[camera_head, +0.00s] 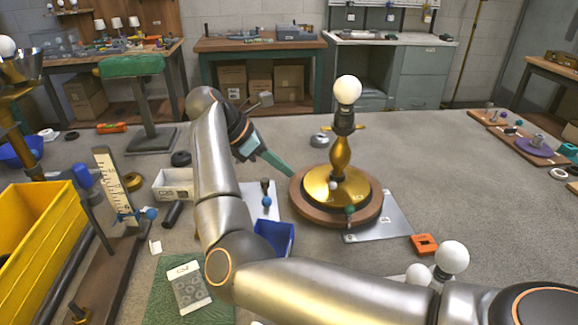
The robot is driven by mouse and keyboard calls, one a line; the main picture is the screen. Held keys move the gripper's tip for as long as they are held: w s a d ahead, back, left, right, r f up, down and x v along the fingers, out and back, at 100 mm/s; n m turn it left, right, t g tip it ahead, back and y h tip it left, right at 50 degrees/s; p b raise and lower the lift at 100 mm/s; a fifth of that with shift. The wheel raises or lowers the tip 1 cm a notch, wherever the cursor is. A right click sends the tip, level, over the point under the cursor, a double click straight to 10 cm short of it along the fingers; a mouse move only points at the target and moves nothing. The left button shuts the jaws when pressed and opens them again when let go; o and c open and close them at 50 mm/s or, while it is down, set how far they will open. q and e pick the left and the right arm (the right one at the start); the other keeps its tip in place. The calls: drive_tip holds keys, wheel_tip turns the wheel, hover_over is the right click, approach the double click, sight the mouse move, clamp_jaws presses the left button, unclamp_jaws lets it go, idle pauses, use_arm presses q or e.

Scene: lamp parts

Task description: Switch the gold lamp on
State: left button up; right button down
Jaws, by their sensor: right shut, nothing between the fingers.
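The gold lamp (341,155) stands upright on a round wooden base (301,201), right of the middle. A round white bulb (347,90) sits in its dark socket; I cannot tell whether it is lit. A small dark green knob (350,211) shows at the front edge of the base, and a small white ball (333,186) shows lower on the gold body. My right gripper (287,173) is shut and empty, its teal fingers pointing down and right at the left edge of the base. I cannot tell whether they touch it. My left gripper is out of view.
A grey plate (385,219) lies under the base's right side. An orange part (424,244) and a white bulb (452,257) are at front right. A blue bin (274,238), white box (173,185) and yellow crate (45,235) are to the left. The surface right of the lamp is mostly clear.

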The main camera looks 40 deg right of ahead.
sight(334, 184)
drive_tip(key=x, duration=0.7)
drive_tip(key=shift+d+f+p, duration=0.15)
drive_tip(key=shift+d+p, duration=0.1)
drive_tip(key=shift+p, duration=0.05)
drive_tip(key=shift+s+d+f+p, duration=0.1)
drive_tip(key=shift+s+d+p, duration=0.1)
drive_tip(key=shift+d, duration=0.4)
drive_tip(key=shift+s+d+f+p, duration=0.1)
drive_tip(key=shift+s+d, duration=0.1)
drive_tip(key=shift+d, duration=0.35)
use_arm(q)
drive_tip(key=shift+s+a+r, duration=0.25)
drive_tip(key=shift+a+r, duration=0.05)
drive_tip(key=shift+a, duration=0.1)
use_arm(e)
drive_tip(key=shift+s+d+f, duration=0.2)
drive_tip(key=shift+d, duration=0.5)
